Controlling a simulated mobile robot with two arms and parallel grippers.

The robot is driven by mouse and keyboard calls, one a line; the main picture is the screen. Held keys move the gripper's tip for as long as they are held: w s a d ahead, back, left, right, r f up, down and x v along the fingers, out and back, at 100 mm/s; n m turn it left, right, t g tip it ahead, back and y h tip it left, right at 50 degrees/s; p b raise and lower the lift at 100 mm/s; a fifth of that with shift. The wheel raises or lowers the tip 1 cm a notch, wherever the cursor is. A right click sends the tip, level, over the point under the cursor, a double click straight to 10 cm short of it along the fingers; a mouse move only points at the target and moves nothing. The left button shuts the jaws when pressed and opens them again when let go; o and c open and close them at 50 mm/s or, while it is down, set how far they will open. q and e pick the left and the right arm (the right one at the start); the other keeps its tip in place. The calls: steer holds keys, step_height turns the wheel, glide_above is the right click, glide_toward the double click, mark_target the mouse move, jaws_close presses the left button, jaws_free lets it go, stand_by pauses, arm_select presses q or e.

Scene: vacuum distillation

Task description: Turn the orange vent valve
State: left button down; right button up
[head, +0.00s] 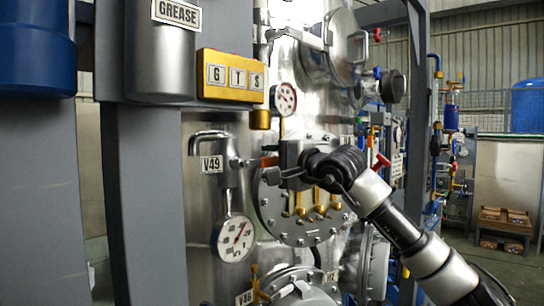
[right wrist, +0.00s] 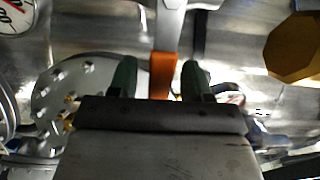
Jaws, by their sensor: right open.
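The orange vent valve handle (head: 268,161) sticks out to the right of the valve body beside the V49 label (head: 211,164). In the right wrist view the orange handle (right wrist: 163,70) shows between my two green fingertips, with a visible gap on each side. My right gripper (head: 279,168) is at the handle, open and not clamped on it; it also shows in the right wrist view (right wrist: 159,76). The far end of the handle is partly hidden by the gripper in the head view. My left gripper is not in view.
A pressure gauge (head: 234,239) hangs below the valve and another gauge (head: 284,98) sits above. A round bolted flange (head: 272,211) with brass fittings lies behind my gripper. A yellow G T S box (head: 230,76) and a grey post (head: 147,200) stand to the left.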

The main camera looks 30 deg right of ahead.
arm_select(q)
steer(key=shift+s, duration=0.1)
arm_select(e)
steer(key=shift+c, duration=0.2)
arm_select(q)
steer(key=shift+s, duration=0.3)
arm_select(e)
jaws_close()
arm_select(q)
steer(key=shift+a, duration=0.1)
arm_select(e)
steer(key=shift+a, duration=0.1)
